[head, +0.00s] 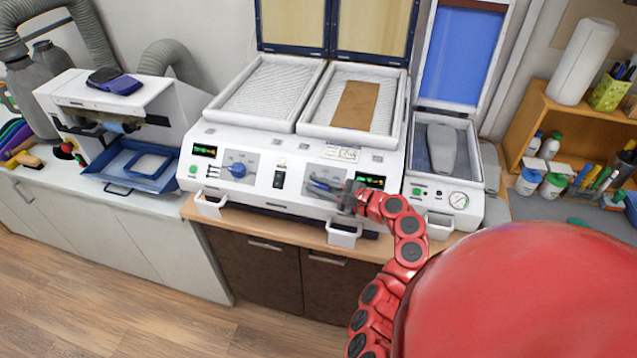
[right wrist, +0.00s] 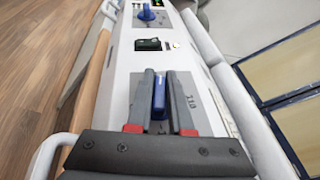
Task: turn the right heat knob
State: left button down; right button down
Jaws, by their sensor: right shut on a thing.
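The white heating machine (head: 225,136) stands on the wooden counter, with two blue knobs on its front panel. The right heat knob (right wrist: 158,97) is between the two fingers of my right gripper (right wrist: 160,103) in the right wrist view, and the fingers are shut on it. In the head view my right gripper (head: 336,190) is at the right part of the panel and largely covers that knob. The left heat knob (head: 237,170) is free; it also shows in the right wrist view (right wrist: 147,13). My left gripper is not in view.
A brown sheet (head: 356,105) lies on the right heating bed. A press (head: 441,160) with a grey insole form and raised blue lid stands to the right. White handles (head: 344,233) stick out at the machine's front. A black switch (head: 279,178) sits between the knobs.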

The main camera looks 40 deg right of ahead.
aim_at(325, 188)
jog(key=shift+a+n+g+y, duration=0.1)
jog(key=shift+n+g+y, duration=0.5)
jog(key=shift+n+g, duration=0.15)
jog(key=shift+f+g, duration=0.1)
jog(key=shift+g, duration=0.15)
jog(key=c, duration=0.8)
grip_release()
jog(key=shift+a, duration=0.1)
jog(key=b+v, duration=0.3)
jog(key=v, duration=0.3)
jog(key=shift+s+d+f, duration=0.15)
jog(key=shift+d, duration=0.15)
jog(key=v, duration=1.1)
jog(key=shift+a+r+b, duration=0.15)
jog(key=shift+r+b, duration=0.05)
jog(key=shift+b, duration=0.15)
